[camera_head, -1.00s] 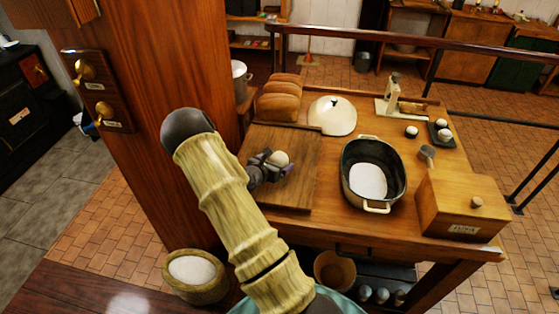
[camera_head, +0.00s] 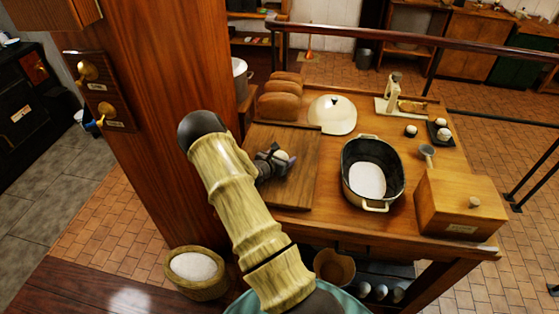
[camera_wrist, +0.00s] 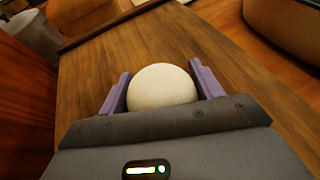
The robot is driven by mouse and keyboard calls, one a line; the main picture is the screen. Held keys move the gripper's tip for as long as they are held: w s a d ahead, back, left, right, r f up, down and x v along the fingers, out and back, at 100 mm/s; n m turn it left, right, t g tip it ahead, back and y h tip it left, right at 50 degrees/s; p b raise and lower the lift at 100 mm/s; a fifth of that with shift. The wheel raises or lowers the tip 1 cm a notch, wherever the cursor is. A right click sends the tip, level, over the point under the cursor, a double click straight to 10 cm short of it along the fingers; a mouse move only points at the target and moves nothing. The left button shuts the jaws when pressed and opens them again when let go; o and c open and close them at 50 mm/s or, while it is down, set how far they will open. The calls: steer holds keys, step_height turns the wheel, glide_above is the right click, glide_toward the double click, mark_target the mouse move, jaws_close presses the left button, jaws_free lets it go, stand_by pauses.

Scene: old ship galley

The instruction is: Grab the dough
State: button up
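The dough is a pale round ball (camera_head: 281,155) over the dark wooden board (camera_head: 306,182). In the wrist view the dough (camera_wrist: 162,87) sits between the two purple fingers of my gripper (camera_wrist: 163,84). The fingers stand on either side of it, very close to its sides. Whether both press on it is not clear. In the head view my gripper (camera_head: 279,158) is low over the board and partly covers the dough. The underside of the dough is hidden, so I cannot tell whether it touches the board.
Bread loaves (camera_head: 280,96) and a cream dome (camera_head: 332,114) stand behind the board. A dark oval pot (camera_head: 372,205) with white contents is to its right, near a wooden box (camera_head: 459,203). A wooden pillar (camera_head: 165,120) rises at the left.

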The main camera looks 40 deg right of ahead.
steer(key=c, duration=0.5)
steer(key=shift+r, duration=0.1)
steer(key=shift+c, duration=0.2)
step_height(320, 180, up, 10)
steer(key=shift+f+b, duration=0.1)
steer(key=shift+b, duration=1.1)
